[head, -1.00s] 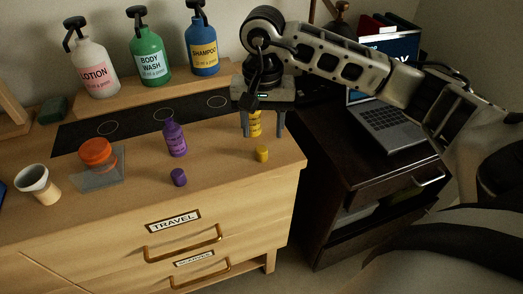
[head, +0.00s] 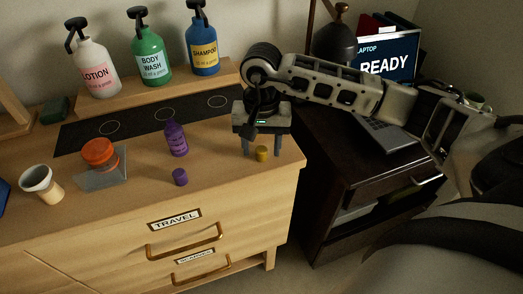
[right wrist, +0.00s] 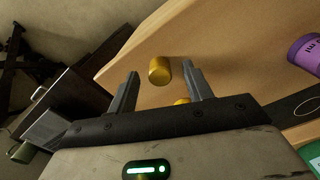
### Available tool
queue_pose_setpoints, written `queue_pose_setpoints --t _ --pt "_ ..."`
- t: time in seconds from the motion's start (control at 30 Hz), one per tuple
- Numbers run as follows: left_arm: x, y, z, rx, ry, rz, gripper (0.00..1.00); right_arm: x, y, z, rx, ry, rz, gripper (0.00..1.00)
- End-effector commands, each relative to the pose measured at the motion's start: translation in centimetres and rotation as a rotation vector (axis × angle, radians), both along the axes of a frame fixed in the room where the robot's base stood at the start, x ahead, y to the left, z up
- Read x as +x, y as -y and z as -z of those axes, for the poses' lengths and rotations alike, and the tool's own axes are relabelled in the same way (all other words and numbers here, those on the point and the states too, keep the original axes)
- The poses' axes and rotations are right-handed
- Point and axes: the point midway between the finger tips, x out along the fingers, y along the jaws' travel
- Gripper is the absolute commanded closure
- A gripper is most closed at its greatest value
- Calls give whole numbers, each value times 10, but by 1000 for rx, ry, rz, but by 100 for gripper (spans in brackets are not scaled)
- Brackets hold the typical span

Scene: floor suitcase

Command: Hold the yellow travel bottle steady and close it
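My right gripper (head: 263,147) points down over the right end of the dresser top, its two fingers apart. In the head view it hides the yellow travel bottle. In the right wrist view a small yellow piece, likely the bottle (right wrist: 181,102), shows beside one finger at the edge of the gripper body (right wrist: 160,88); the rest is hidden. The yellow cap (head: 262,154) stands loose on the dresser in front of the gripper. It also shows in the right wrist view (right wrist: 160,70), beyond the fingertips. My left gripper is out of view.
A purple bottle (head: 176,139) and purple cap (head: 180,177) stand to the left. Lotion (head: 97,69), body wash (head: 148,56) and shampoo (head: 203,48) pump bottles stand on a raised shelf behind. The dresser's right edge is close to the gripper; a dark cabinet with a laptop (head: 388,135) lies beyond.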

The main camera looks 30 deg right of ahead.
Motion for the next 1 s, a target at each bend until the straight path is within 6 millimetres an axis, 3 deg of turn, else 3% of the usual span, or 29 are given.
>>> queue_pose_setpoints --t 0.03,0.17,0.67,0.87,1.0 --pt "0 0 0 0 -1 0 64 0 0 0 0 0 0 61" --pt "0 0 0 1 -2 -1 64 0 0 0 0 0 0 97" --pt "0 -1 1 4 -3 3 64 0 0 -7 1 1 0 98" --pt "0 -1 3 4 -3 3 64 1 0 -33 -1 6 -1 98" --pt "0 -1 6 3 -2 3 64 -10 -23 -60 2 8 -7 98"
